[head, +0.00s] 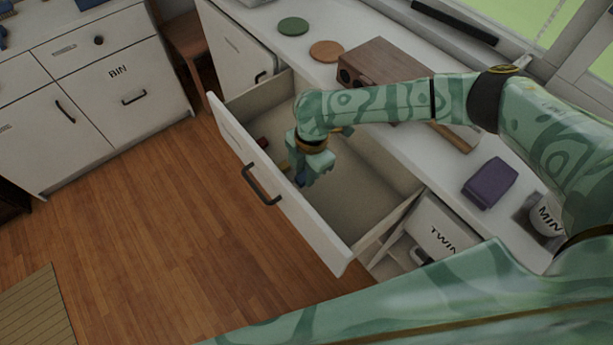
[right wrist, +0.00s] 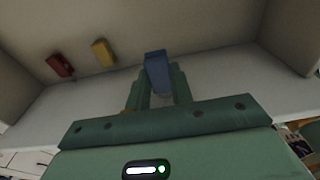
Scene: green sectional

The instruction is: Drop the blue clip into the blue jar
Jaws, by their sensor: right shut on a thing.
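My right gripper (head: 304,177) reaches down into the open drawer (head: 365,190). In the right wrist view its two fingers (right wrist: 161,88) are shut on a blue clip (right wrist: 156,66), which sticks out past the fingertips. In the head view only a small bit of the blue clip (head: 300,179) shows by the fingers. I cannot tell whether the clip touches the drawer floor. I cannot make out a blue jar in either view. My left gripper is not in view.
A red clip (right wrist: 60,66) and a yellow clip (right wrist: 103,52) lie in the drawer. The counter holds a wooden box (head: 385,62), a purple block (head: 490,183), green (head: 293,26) and orange discs (head: 326,51), and a container labelled "MIN" (head: 546,218).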

